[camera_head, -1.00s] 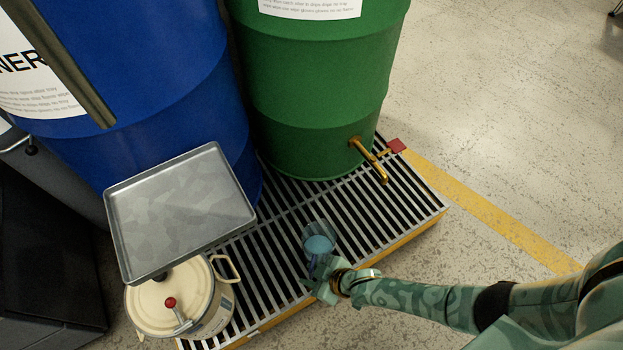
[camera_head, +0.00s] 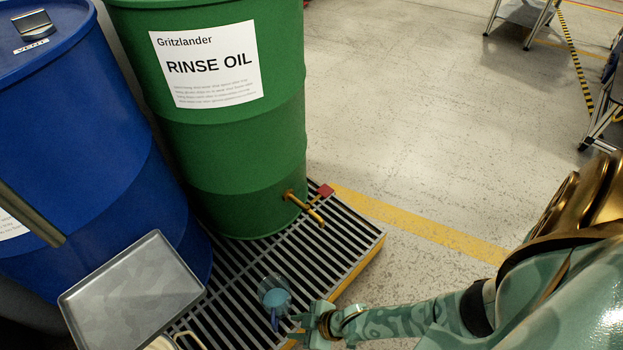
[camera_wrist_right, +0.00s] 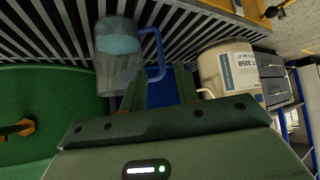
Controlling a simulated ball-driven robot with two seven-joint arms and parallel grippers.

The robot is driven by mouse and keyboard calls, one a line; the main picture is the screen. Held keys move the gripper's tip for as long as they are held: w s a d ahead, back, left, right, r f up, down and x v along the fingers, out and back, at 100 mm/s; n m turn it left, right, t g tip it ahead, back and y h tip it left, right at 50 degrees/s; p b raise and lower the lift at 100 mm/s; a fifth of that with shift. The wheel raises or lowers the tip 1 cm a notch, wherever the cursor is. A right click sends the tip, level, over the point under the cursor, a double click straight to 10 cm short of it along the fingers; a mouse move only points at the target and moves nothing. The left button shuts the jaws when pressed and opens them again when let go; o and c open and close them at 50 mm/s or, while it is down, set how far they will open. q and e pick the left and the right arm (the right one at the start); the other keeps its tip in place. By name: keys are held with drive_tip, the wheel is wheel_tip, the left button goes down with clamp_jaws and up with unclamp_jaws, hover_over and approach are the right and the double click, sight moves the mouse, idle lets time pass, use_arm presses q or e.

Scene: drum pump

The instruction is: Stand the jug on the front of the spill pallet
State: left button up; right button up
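The clear jug (camera_head: 274,297) holds blue liquid and appears upright on the slatted grating of the spill pallet (camera_head: 345,226), near its front edge. In the right wrist view the jug (camera_wrist_right: 121,58) is left of centre, with its blue handle (camera_wrist_right: 158,52) toward my fingers. My right gripper (camera_head: 307,323) is just right of the jug in the head view. In the wrist view its two fingers (camera_wrist_right: 161,88) are apart, with the handle's lower end in front of the gap and apparently not gripped.
The green rinse oil drum (camera_head: 220,150) with a brass tap (camera_head: 306,209) stands behind the jug. The blue drum (camera_head: 100,150) is to its left. A cream container (camera_wrist_right: 228,68) shows beside the jug.

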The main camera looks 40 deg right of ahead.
use_arm(q)
drive_tip(key=s+f+p, duration=0.1)
drive_tip(key=s+f, duration=0.3)
drive_tip(key=shift+s+d+f+g+h, duration=0.2)
drive_tip(key=shift+s+d+g+h, duration=0.1)
drive_tip(key=shift+g, duration=0.1)
use_arm(e)
drive_tip(key=s+d+r+g+h, duration=0.2)
drive_tip(key=s+d, duration=0.2)
drive_tip(key=s, duration=0.5)
drive_tip(key=s+d+r+g+h, duration=0.2)
drive_tip(key=s+d+g+h, duration=0.1)
drive_tip(key=s, duration=0.7)
drive_tip(key=s+d+r+g+h, duration=0.2)
drive_tip(key=s+d, duration=0.2)
drive_tip(key=s, duration=0.5)
drive_tip(key=shift+s+d+r, duration=0.2)
drive_tip(key=shift+d+r, duration=0.2)
